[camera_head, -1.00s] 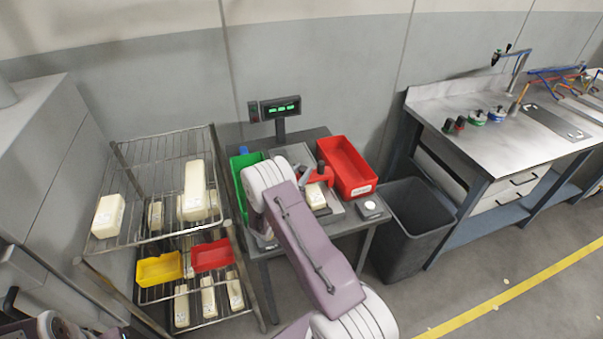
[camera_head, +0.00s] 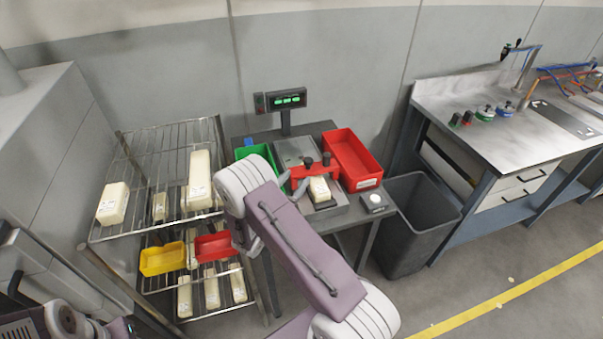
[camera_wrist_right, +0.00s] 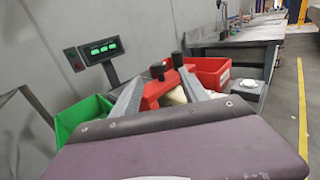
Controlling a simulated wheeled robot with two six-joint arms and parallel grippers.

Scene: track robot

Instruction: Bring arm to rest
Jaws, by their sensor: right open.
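My right arm (camera_head: 300,250) reaches from the bottom middle of the head view toward the scale table.
A red bin (camera_head: 366,180) stands right of the scale and a green bin (camera_head: 258,152) left of it. The lit display (camera_head: 287,98) rises behind. A wire rack (camera_head: 140,230) with cream blocks stands left, a dark waste bin (camera_head: 412,258) right.

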